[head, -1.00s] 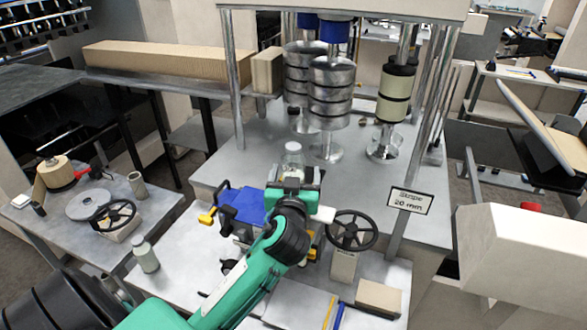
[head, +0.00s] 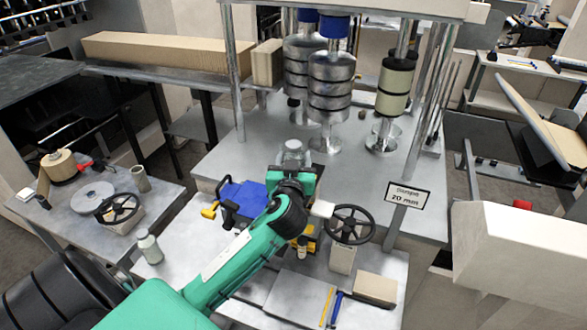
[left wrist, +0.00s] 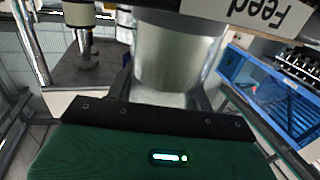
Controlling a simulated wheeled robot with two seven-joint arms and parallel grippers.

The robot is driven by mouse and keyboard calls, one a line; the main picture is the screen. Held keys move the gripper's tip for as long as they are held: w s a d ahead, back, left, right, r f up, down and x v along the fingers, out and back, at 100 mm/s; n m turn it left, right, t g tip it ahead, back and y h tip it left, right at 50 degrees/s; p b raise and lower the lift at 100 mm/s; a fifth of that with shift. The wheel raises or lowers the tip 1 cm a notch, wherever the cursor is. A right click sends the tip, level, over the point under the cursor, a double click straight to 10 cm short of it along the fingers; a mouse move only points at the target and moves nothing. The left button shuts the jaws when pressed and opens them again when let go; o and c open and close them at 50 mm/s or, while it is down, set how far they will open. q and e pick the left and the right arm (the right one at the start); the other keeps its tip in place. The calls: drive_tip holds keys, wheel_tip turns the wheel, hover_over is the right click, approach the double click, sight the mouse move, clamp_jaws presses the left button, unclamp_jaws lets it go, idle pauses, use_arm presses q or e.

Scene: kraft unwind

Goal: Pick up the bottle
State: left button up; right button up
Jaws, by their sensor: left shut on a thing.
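My left gripper (head: 292,166) is shut on a bottle with a pale cap (head: 293,147). In the head view the bottle's top shows just beyond the gripper, and the gripper hides its lower part. In the left wrist view a smooth pale grey-green bottle (left wrist: 172,62) stands between the two fingers (left wrist: 165,98), its upper end cut off by the frame. I cannot tell whether its base touches the surface. A second bottle with a white cap (head: 149,247) stands upright on the bench at the lower left. My right gripper is in neither view.
A black handwheel (head: 350,225) stands right of my forearm, and a blue block with yellow knobs (head: 240,199) stands left. Metal rollers (head: 331,88) rise behind the held bottle. A "20 mm" sign (head: 408,194) stands right. The grey deck (head: 240,150) behind the blue block is clear.

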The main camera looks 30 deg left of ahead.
use_arm(q)
drive_tip(key=shift+r, duration=0.1)
drive_tip(key=shift+r+b, duration=2)
drive_tip(key=shift+r, duration=7.95)
